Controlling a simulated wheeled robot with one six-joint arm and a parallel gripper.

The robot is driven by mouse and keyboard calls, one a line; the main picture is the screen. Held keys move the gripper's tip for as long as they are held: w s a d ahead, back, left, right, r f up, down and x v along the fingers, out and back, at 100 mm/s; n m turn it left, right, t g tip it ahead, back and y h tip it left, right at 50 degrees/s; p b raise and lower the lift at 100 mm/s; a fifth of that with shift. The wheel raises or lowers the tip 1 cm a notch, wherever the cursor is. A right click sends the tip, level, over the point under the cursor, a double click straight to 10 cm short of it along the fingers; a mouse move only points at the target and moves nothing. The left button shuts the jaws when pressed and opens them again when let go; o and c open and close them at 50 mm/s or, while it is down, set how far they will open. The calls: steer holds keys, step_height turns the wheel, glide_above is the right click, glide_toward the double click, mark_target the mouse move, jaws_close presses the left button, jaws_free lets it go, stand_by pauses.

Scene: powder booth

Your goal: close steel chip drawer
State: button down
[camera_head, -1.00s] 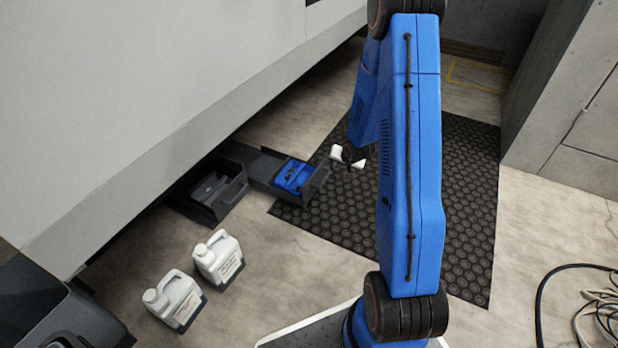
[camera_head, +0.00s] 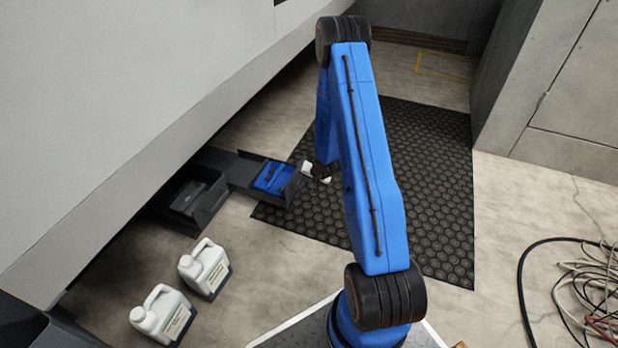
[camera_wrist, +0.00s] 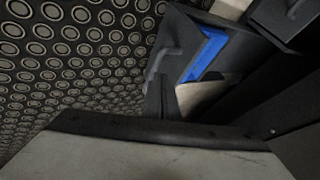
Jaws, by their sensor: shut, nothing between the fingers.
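A long dark drawer (camera_head: 240,172) is pulled out from under the pale machine, with a blue item (camera_head: 272,178) at its outer end. Its front reaches the edge of the black mat. In the wrist view the drawer (camera_wrist: 262,28) shows at the upper right, with its handle (camera_wrist: 166,62) and a strip of blue inside. My gripper (camera_head: 317,172) is shut and empty, just outside the drawer's front, near the handle. I cannot tell whether it touches. No label marks the drawer as the steel chip one.
A shorter dark drawer or bin (camera_head: 192,202) stands out beside it, to the left. Two white jugs (camera_head: 204,268) (camera_head: 163,314) stand on the floor in front. Cables (camera_head: 590,290) lie at right; a grey cabinet (camera_head: 565,95) stands behind.

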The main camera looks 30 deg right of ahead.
mark_target(294, 179)
steer(key=w+f, duration=0.1)
steer(key=w+a+f, duration=0.1)
steer(key=w, duration=0.1)
steer(key=w+a+f, duration=0.1)
steer(key=w, duration=0.1)
steer(key=shift+w+a, duration=0.2)
steer(key=shift+w, duration=0.1)
